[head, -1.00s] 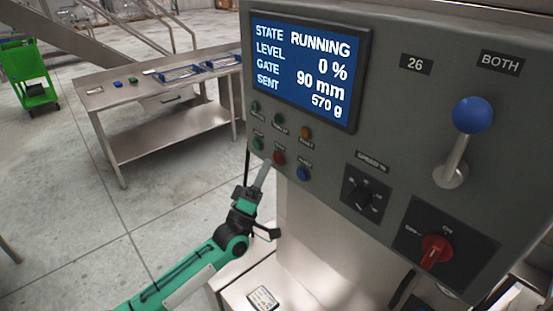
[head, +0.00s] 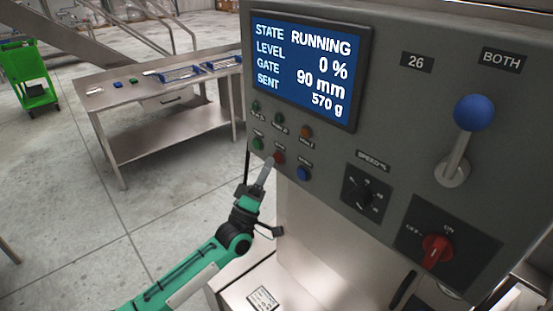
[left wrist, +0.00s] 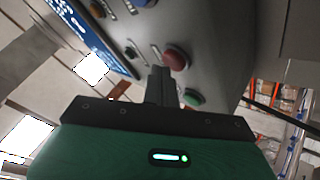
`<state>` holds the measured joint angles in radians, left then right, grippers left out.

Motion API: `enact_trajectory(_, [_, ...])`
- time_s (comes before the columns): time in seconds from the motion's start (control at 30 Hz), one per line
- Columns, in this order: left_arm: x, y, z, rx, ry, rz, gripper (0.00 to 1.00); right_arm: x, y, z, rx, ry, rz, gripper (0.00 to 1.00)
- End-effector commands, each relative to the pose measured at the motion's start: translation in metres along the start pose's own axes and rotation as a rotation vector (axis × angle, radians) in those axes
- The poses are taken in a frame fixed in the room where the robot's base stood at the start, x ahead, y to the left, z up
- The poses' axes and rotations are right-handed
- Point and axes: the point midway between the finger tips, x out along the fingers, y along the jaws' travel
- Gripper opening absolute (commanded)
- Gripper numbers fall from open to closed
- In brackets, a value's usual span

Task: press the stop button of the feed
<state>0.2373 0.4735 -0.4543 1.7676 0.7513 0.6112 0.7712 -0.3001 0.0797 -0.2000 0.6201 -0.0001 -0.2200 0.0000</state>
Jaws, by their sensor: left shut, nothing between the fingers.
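The grey control panel (head: 400,130) fills the right of the head view, and its screen (head: 305,70) reads STATE RUNNING, LEVEL 0 %, GATE 90 mm, SENT 570 g. A red button (head: 278,158) sits in the lower button row, between a green button (head: 257,143) and a blue button (head: 303,173). My left gripper (head: 267,166) is shut and empty, its tips just below and left of the red button. In the left wrist view the fingertips (left wrist: 161,72) point toward the panel beside the red button (left wrist: 176,57); I cannot tell whether they touch. My right gripper is not in view.
A red rotary switch (head: 436,248), a black speed knob (head: 361,195) and a blue-topped lever (head: 473,115) are on the same panel. A steel table (head: 160,135) and a green cart (head: 36,95) stand behind at left. Open floor lies between.

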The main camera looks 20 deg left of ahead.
Motion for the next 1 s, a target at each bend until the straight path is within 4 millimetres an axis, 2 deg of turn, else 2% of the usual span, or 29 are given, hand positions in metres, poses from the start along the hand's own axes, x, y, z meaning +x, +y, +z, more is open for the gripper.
enact_trajectory(1.0, [0.0059,-0.0039,0.0043,0.0,0.0,0.0,0.0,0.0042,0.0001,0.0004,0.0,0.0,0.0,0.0])
